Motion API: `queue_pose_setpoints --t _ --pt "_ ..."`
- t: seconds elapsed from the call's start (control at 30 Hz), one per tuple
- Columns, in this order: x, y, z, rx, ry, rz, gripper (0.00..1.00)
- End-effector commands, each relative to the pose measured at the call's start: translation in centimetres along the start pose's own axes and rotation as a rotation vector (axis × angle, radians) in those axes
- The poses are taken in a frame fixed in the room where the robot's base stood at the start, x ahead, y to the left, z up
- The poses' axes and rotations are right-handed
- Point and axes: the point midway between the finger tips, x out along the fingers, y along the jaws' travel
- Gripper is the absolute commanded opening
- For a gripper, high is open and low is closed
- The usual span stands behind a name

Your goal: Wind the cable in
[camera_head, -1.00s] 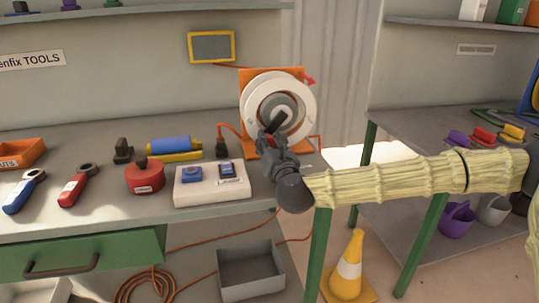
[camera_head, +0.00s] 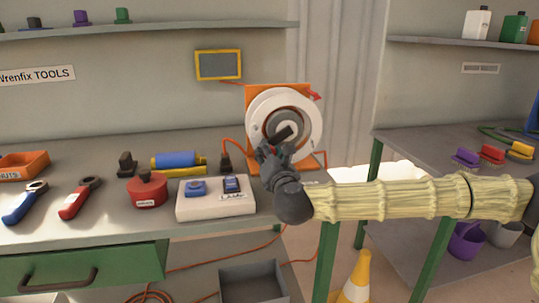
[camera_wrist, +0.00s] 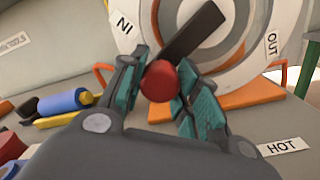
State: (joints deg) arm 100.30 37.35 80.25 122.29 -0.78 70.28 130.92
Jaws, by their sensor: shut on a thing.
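The cable reel (camera_head: 310,112) has a white drum on an orange stand at the back right of the bench. In the wrist view its white face (camera_wrist: 262,30) carries IN and OUT labels. A dark crank arm (camera_wrist: 195,33) runs from the hub down-left to a red knob (camera_wrist: 160,84). My gripper (camera_head: 277,148) is in front of the drum's lower left; its teal-padded fingers (camera_wrist: 161,88) are shut on the knob. Orange cable (camera_head: 200,264) runs below the bench to a loose coil (camera_head: 147,296), cut off by the picture's lower edge.
A white box with blue switches (camera_head: 215,205) stands just left of my gripper. A traffic cone (camera_head: 356,280) stands on the floor below my arm. A HOT label (camera_wrist: 282,147) is near my gripper.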

Motion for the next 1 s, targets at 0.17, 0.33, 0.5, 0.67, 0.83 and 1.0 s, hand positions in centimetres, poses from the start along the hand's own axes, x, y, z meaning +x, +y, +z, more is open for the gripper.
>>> queue_pose_setpoints --t 0.17,0.33,0.5,0.67,0.83,1.0 --pt "0.0 0.1 0.1 -0.001 -0.002 0.002 0.52" --pt "0.0 0.0 0.1 -0.001 -0.001 0.001 0.55" --pt "-0.1 0.0 0.1 -0.001 -0.001 0.000 0.55" --pt "-1.0 0.0 0.1 -0.001 -0.001 0.001 0.55" --pt "-3.6 0.0 0.0 0.000 0.000 0.002 0.55" --pt "-6.9 0.0 0.0 0.000 0.000 0.002 0.55"
